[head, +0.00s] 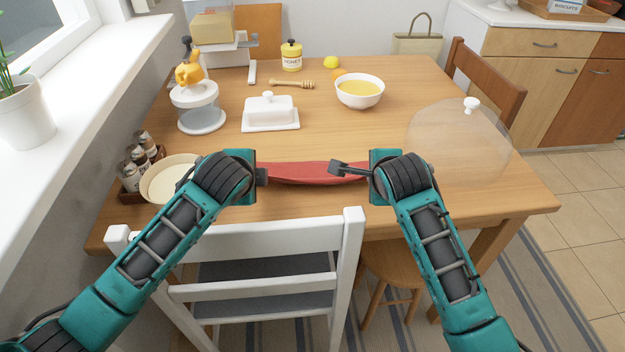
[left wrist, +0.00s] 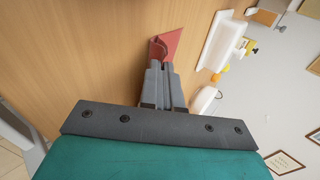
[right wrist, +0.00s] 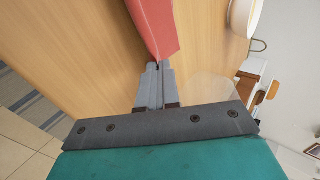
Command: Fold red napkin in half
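The red napkin (head: 305,172) is stretched in a sagging strip between my two grippers, above the near part of the table. My left gripper (head: 262,175) is shut on its left end; the left wrist view shows the napkin (left wrist: 166,44) folded up at the closed fingertips (left wrist: 160,64). My right gripper (head: 337,168) is shut on the right end; in the right wrist view the napkin (right wrist: 153,22) runs away from the closed fingertips (right wrist: 159,66). Whether the napkin's lower edge touches the table is unclear.
A white butter dish (head: 270,117), a bowl of yellow soup (head: 360,93) and a honey dipper (head: 292,84) stand behind the napkin. A glass dome (head: 455,140) is at right, plates (head: 165,180) and spice jars (head: 137,163) at left. A white chair (head: 260,265) stands in front.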

